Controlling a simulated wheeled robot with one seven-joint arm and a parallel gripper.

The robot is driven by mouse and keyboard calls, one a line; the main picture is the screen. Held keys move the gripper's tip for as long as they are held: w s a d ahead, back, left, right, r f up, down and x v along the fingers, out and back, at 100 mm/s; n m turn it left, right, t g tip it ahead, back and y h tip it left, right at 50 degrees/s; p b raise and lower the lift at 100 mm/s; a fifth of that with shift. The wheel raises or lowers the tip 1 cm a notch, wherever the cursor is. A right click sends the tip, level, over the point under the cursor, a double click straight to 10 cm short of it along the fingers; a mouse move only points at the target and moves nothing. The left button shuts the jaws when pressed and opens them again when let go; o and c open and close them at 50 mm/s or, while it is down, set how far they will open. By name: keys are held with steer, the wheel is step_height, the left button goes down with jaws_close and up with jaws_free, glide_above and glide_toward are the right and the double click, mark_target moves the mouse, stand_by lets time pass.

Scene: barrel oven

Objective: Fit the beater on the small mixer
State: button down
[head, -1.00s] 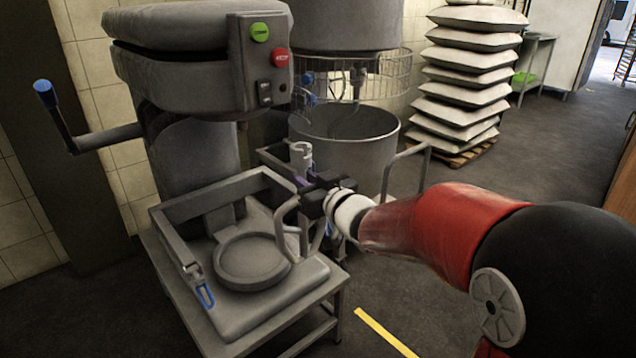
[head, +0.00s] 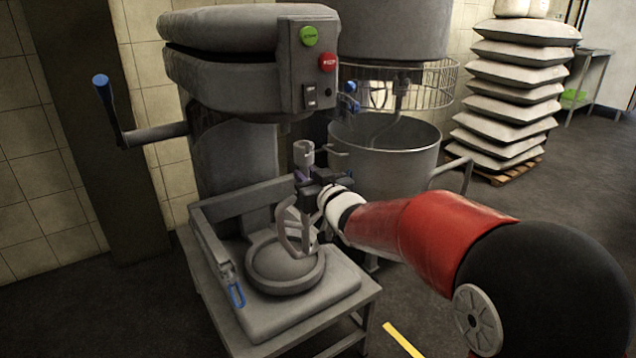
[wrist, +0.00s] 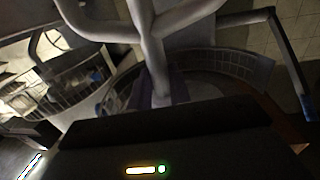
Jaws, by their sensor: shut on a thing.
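The small mixer (head: 240,70) stands at the left in the head view, with a green and a red button on its head. Its low base carries a round bowl seat (head: 285,272) inside a square bowl frame (head: 215,245). My gripper (head: 318,186) is shut on the grey beater (head: 300,228) and holds it upright, under the mixer's head and above the seat. The beater's collar (head: 304,152) points up below the head, apart from it. In the wrist view the beater's shaft and branching arms (wrist: 152,45) rise from the jaws.
A larger mixer with a big steel bowl (head: 385,150) and wire guard (head: 425,85) stands close behind my gripper. Stacked sacks (head: 505,110) sit on a pallet at the back right. A lever with a blue grip (head: 100,82) juts out left. Floor is clear at the right.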

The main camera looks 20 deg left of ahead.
steer(key=shift+w+a+r+b, duration=0.1)
steer(key=shift+w+a+b, duration=0.1)
steer(key=shift+a, duration=0.6)
steer(key=shift+w+a+b, duration=0.15)
steer(key=shift+a, duration=0.6)
steer(key=shift+w+a+r+b, duration=0.1)
steer(key=shift+w+a+b, duration=0.1)
steer(key=shift+a, duration=0.6)
steer(key=shift+s+d, duration=0.15)
steer(key=shift+b, duration=0.8)
steer(key=shift+r+p, duration=1.15)
steer(key=shift+r, duration=1.45)
stand_by(2.1)
